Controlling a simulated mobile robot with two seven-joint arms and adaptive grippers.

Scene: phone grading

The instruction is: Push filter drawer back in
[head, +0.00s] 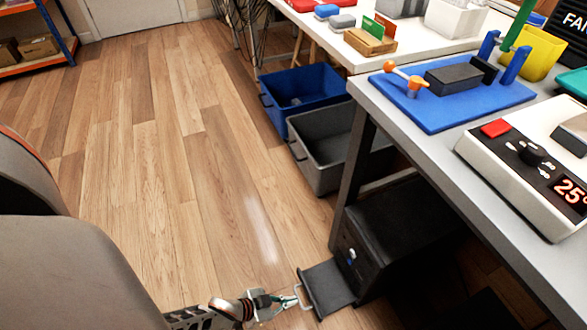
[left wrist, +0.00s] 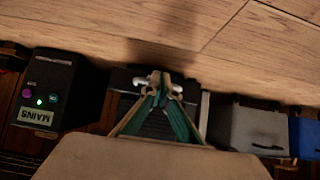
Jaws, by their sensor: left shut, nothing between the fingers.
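The filter drawer (head: 328,287) is a flat dark tray sticking out of the front of a black box (head: 405,225) on the floor under the bench. Its pale looped handle (head: 299,296) faces my left gripper (head: 276,301). The gripper is shut and empty, with its fingertips at the handle; I cannot tell whether they touch it. In the left wrist view the shut fingertips (left wrist: 159,84) lie between the two visible ends of the handle (left wrist: 140,82). The dark ribbed drawer (left wrist: 156,122) is partly hidden behind the fingers. My right gripper is not in view.
A bench leg (head: 352,180) stands beside the black box. A grey bin (head: 322,165) and a blue bin (head: 300,88) sit on the floor farther back. A box labelled MAINS (left wrist: 45,92) shows in the left wrist view. The wooden floor (head: 170,150) at left is clear.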

